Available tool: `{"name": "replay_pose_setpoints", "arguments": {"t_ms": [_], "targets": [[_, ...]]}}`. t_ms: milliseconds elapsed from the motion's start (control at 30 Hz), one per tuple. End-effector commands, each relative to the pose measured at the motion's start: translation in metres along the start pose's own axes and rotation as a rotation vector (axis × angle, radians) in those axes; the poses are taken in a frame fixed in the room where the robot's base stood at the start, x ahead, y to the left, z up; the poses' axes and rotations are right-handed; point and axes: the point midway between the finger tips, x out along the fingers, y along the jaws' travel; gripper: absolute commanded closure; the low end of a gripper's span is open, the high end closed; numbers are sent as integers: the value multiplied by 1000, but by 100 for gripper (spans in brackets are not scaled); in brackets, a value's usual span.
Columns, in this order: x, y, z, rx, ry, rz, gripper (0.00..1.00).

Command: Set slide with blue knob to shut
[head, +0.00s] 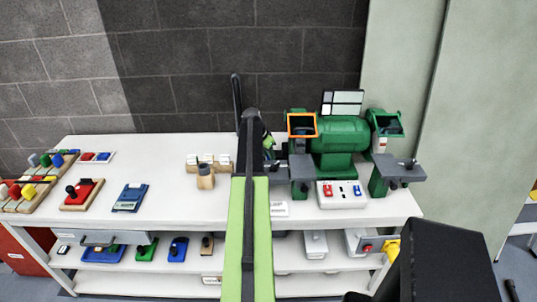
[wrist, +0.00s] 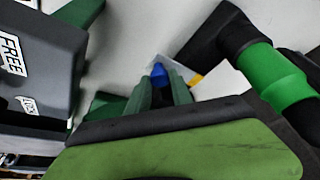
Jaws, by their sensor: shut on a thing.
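The blue knob (wrist: 158,71) shows in the wrist view between the two green fingertips of my gripper (wrist: 160,84). My gripper is shut on the knob. The slide's track and the rest of its body are hidden by the fingers or cannot be made out, so its position cannot be read. In the head view my arm reaches over the white bench beside the green grinder, and the knob is hidden there.
The green bench grinder (head: 338,143) stands right of my arm. A white switch box (head: 341,201) sits before it. In the wrist view a dark grey block labelled FREE (wrist: 35,55) is close at left. Wooden blocks (head: 205,176) and small panels stand farther left.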

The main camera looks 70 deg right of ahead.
Motion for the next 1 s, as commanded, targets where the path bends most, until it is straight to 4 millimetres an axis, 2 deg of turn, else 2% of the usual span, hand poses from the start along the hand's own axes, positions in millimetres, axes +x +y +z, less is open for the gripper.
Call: {"name": "replay_pose_setpoints", "arguments": {"t_ms": [800,1000], "targets": [[0,-2,1,0,-2,-3,100],[6,-19,-14,0,-2,-3,100]]}}
